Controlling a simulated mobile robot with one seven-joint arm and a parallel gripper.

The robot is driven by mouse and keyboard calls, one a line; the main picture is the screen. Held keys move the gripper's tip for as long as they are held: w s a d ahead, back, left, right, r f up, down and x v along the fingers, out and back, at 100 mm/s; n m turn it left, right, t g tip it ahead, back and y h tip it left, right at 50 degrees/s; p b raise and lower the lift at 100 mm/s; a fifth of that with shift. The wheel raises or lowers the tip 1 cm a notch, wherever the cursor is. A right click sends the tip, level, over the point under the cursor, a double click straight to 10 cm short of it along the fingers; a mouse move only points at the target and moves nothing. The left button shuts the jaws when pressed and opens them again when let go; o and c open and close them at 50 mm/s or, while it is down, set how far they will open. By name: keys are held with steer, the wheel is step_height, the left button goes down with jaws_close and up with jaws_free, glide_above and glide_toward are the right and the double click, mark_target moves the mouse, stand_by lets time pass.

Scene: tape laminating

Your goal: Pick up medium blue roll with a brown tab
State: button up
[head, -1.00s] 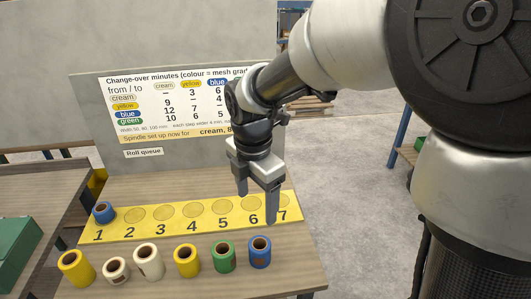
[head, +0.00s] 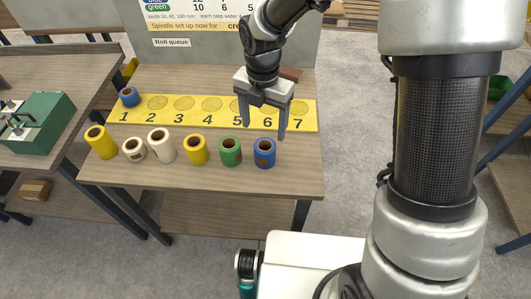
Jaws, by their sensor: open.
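A medium-height blue roll (head: 264,156) stands upright at the right end of the front row on the table. A brownish patch shows on its front side. A second, smaller blue roll (head: 129,97) stands on spot 1 of the yellow strip (head: 221,121).
Left of the green roll stand a yellow roll (head: 196,153), two cream rolls (head: 163,149) and another yellow roll (head: 101,145). A sign board (head: 205,47) rises behind the strip. A green box (head: 42,125) sits on the left table. Bare tabletop lies in front of the row.

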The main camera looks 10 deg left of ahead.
mark_target(264, 147)
steer(key=f+b, duration=0.1)
steer(key=f, duration=1)
steer(key=shift+d, duration=0.2)
